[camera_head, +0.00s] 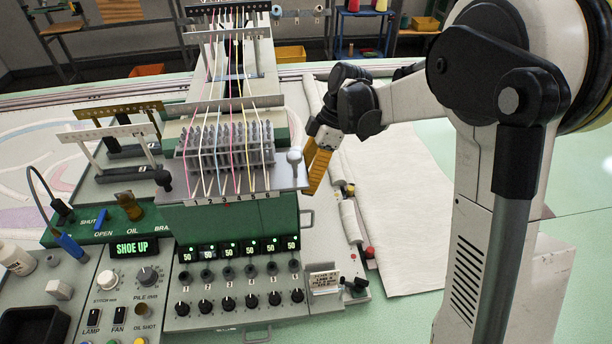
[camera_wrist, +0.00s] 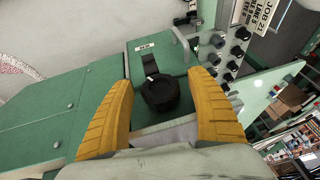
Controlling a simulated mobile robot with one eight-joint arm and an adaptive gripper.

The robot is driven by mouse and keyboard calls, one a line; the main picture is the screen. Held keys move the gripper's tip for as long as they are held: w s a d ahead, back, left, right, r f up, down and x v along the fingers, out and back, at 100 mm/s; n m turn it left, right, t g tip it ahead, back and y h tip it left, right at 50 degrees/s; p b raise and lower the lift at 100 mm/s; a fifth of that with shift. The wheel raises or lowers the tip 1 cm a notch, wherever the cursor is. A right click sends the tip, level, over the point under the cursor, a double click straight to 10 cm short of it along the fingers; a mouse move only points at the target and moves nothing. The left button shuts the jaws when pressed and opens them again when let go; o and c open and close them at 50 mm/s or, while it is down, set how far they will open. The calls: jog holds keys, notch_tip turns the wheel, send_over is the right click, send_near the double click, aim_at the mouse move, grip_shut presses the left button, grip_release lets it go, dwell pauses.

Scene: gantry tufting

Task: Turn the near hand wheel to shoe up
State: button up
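My gripper (camera_head: 315,172) has orange fingers and points down at the right end of the green machine head. In the wrist view my gripper (camera_wrist: 161,80) is open, one finger on each side of a black round hand wheel (camera_wrist: 160,93). The wheel has a small white mark and sits on a green housing beside a black strip. I see a gap between the wheel and both fingers; its depth below them is hard to judge. In the head view the wheel is hidden. A lit display (camera_head: 132,248) reads "SHOE UP".
A row of needles and coloured yarns (camera_head: 225,150) stands left of my gripper. A white ball-ended lever (camera_head: 294,158) is close beside the fingers. A control panel with knobs (camera_head: 240,300) lies in front. White cloth (camera_head: 395,210) lies to the right.

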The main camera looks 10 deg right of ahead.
jog(key=v, duration=1.2)
